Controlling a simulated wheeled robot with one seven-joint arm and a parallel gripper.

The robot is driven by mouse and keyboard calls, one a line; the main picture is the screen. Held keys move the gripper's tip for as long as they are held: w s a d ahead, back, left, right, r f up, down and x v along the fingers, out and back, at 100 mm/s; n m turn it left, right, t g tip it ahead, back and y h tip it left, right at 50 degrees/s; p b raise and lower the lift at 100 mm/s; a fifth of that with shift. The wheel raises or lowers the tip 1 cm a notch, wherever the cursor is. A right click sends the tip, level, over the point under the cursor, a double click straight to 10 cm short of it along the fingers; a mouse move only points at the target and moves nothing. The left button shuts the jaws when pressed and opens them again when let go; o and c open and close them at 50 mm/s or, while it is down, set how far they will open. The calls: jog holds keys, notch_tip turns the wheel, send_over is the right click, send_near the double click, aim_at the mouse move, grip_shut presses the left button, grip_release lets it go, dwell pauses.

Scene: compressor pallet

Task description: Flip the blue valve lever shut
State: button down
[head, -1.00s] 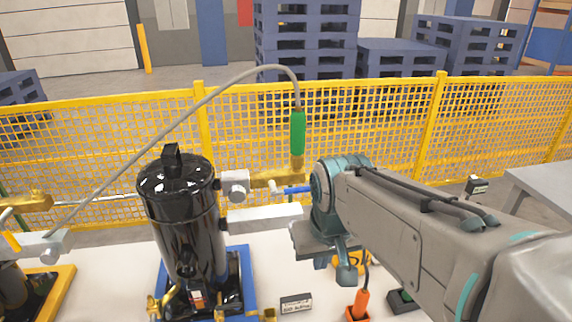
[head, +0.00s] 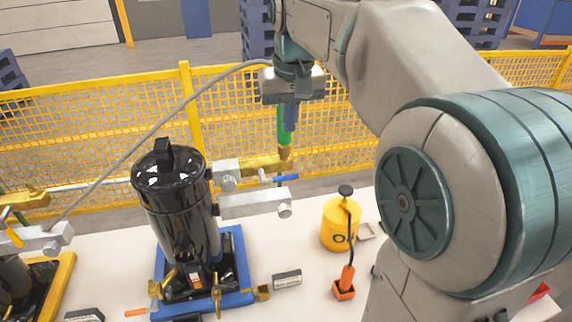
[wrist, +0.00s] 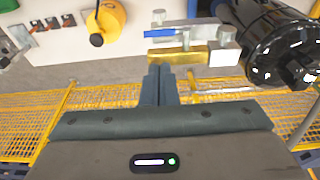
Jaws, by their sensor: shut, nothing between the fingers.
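The blue valve lever (head: 285,178) sticks out to the right beside the brass valve body (head: 262,162), at the black compressor tank's (head: 178,205) right side. In the wrist view the lever (wrist: 168,32) lies roughly parallel to the brass body (wrist: 178,57). In the wrist view my gripper's fingers (wrist: 160,70) are together and empty. Their tips appear near the brass body, with the lever beyond it; whether they touch it I cannot tell.
A silver bar (head: 250,203) juts out below the lever. A yellow canister (head: 341,225) and an orange-based tool (head: 345,285) stand on the white surface. A yellow mesh fence (head: 100,125) runs behind.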

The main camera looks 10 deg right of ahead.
aim_at(285, 176)
jog(key=shift+f, duration=0.1)
jog(key=w+f, duration=0.1)
jog(key=f, duration=0.3)
jog(key=f+p, duration=0.1)
jog(key=f, duration=0.4)
jog(key=w+f, duration=0.1)
jog(key=f, duration=0.3)
jog(key=shift+w+f+p, duration=0.3)
jog(key=shift+w+p, duration=0.05)
jog(key=shift+p, duration=0.05)
jog(key=shift+d, duration=0.15)
jog(key=shift+f, duration=0.15)
